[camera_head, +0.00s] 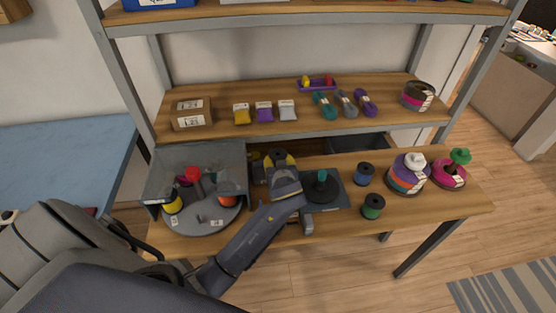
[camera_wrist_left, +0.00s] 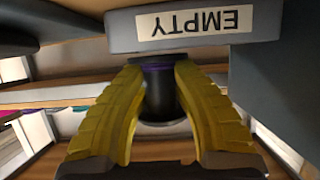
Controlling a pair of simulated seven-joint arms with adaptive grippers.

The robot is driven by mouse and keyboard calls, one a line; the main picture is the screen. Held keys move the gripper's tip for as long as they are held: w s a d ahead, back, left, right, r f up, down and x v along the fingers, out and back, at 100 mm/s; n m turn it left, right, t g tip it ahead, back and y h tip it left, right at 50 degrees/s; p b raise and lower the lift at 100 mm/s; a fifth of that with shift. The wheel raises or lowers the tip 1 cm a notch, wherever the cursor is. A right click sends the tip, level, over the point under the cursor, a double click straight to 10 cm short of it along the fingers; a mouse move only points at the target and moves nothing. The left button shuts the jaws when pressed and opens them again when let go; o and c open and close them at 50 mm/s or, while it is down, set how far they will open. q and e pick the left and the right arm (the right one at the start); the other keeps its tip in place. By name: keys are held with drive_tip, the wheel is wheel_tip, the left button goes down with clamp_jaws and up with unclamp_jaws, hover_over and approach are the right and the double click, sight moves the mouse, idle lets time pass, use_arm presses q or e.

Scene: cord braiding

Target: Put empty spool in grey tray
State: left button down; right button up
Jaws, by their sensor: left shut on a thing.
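My left gripper (camera_head: 280,160) reaches over the workbench to the space under the shelf, beside the round black stand. In the left wrist view its yellow fingers are shut on a dark spool (camera_wrist_left: 160,92) with a thin purple band and no visible thread. A grey edge (camera_wrist_left: 120,32) with an upside-down "EMPTY" label, seemingly the grey tray's, crosses the top of that view, just beyond the fingertips. The spool appears close to this edge; I cannot tell whether they touch. In the head view my gripper and arm hide much of this area. My right gripper is not in view.
A grey-walled turntable (camera_head: 205,221) with coloured spools stands left. A black stand (camera_head: 321,190), a blue spool (camera_head: 364,174), a green spool (camera_head: 373,206) and stacked cord rolls (camera_head: 408,178) stand right. The shelf (camera_head: 220,132) overhangs the bench's back. A dark bin (camera_head: 362,142) sits below it.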

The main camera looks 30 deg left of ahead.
use_arm(q)
drive_tip(key=shift+f, duration=0.25)
drive_tip(key=c, duration=1.1)
unclamp_jaws()
drive_tip(key=shift+r, duration=0.1)
drive_tip(key=shift+r, duration=0.55)
drive_tip(key=v, duration=1.2)
drive_tip(key=shift+f, duration=0.2)
drive_tip(key=shift+s, duration=0.1)
